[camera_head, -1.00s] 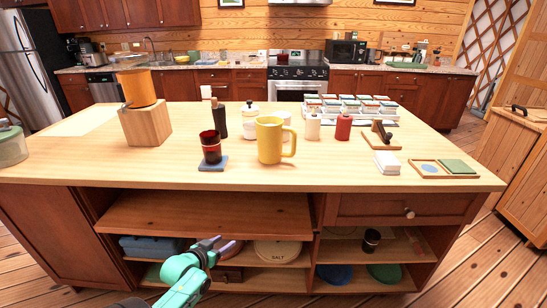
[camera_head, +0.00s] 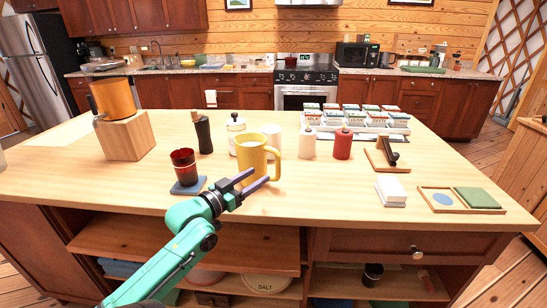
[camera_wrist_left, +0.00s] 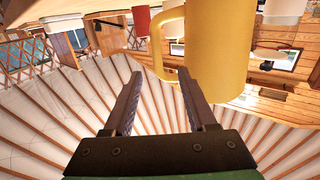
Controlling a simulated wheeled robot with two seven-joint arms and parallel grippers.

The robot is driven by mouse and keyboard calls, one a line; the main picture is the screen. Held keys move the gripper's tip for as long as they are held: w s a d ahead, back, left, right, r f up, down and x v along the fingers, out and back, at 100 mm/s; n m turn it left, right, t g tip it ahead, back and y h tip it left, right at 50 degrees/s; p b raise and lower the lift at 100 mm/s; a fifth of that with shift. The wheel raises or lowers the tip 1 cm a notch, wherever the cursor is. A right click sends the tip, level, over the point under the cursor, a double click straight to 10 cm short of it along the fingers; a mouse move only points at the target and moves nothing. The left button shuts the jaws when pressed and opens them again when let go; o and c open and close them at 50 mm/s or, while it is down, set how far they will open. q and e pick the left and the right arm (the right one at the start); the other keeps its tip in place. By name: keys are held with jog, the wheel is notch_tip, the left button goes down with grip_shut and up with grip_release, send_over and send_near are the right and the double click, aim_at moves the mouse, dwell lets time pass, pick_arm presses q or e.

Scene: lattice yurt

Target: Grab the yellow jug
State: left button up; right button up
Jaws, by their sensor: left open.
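The yellow jug (camera_head: 250,157) stands upright near the front middle of the wooden island, its handle on the right side. My left gripper (camera_head: 257,178) is open and empty, in front of the jug near the handle and the jug's lower part. In the left wrist view, which looks upside down, the jug (camera_wrist_left: 216,55) fills the upper right and its handle lies ahead of the gap between the open fingers (camera_wrist_left: 160,82). Whether a finger touches the jug cannot be told. The fingers hide part of the jug's base in the head view. My right gripper is not in view.
A dark red cup (camera_head: 184,165) on a blue coaster stands left of the jug. A dark bottle (camera_head: 203,134), a white canister (camera_head: 234,125) and a white mug (camera_head: 272,137) stand behind it. A white bottle (camera_head: 307,143) and a red bottle (camera_head: 343,145) stand to the right.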

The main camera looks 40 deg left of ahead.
pick_arm(q)
jog(key=w+p, duration=0.1)
jog(key=w, duration=0.2)
jog(key=w+p, duration=0.1)
jog(key=w, duration=0.2)
jog(key=w+r+p, duration=0.1)
jog(key=w, duration=0.2)
jog(key=w+p, duration=0.1)
jog(key=w, duration=0.3)
jog(key=shift+w+f, duration=0.1)
jog(key=shift+w, duration=0.05)
grip_shut()
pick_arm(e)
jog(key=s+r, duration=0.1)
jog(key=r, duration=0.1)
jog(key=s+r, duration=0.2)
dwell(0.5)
